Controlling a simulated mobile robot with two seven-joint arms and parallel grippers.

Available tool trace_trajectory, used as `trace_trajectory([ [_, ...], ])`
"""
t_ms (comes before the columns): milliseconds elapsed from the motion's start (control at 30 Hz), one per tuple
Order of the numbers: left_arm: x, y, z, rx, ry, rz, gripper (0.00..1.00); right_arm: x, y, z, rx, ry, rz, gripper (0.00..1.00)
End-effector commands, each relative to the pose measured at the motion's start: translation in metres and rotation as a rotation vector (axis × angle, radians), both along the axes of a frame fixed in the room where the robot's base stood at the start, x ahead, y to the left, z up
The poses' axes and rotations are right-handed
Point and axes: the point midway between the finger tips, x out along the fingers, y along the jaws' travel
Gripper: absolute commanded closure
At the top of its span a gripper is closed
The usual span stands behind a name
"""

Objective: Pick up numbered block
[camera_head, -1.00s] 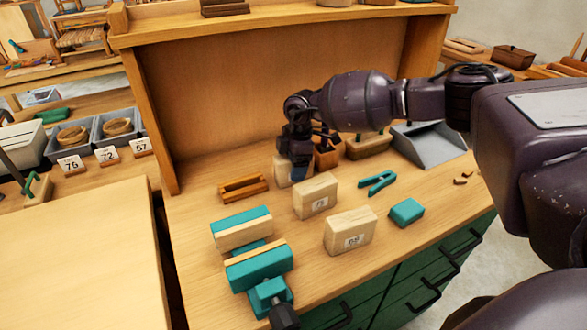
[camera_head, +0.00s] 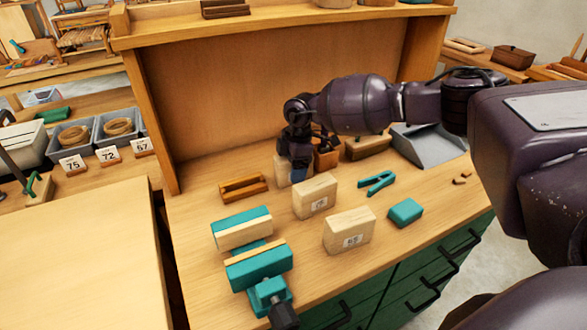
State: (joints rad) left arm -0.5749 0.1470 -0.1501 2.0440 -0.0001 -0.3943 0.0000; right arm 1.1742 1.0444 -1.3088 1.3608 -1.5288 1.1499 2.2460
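Three pale wooden blocks stand on the workbench (camera_head: 200,210). The front block (camera_head: 350,228) has a white number label on its face. The middle block (camera_head: 312,192), behind and left of it, also has a label; the digits are too small to read surely. The rear block (camera_head: 282,168) is partly hidden behind my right gripper (camera_head: 299,172). The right gripper points down at the rear block, with its fingers against or just in front of it. Whether the fingers are open or closed on it cannot be made out. My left gripper is not in view.
A teal vise (camera_head: 258,266) sits at the bench's front left. A teal clamp (camera_head: 377,182), a teal block (camera_head: 406,212) and a grey dustpan (camera_head: 432,148) lie to the right. A brown wooden piece (camera_head: 243,187) lies left of the gripper. Number cards (camera_head: 108,155) stand by bins at left.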

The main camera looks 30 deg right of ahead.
Motion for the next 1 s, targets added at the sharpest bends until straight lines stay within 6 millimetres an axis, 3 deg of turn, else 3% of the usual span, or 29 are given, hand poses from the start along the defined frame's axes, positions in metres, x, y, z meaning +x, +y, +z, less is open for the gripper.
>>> trace_trajectory([
  [33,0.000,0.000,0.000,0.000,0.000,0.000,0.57,0.000,0.000,0.000,0.000,0.000,0.000,0.35],
  [367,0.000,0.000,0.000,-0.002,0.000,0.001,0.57,0.000,0.000,0.000,0.000,0.000,0.000,0.85],
  [767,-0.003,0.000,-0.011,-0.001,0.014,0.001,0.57,0.001,0.000,0.003,0.000,0.000,0.000,0.85],
  [1000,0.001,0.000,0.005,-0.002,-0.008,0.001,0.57,0.001,0.000,0.058,0.001,-0.009,0.000,0.85],
])
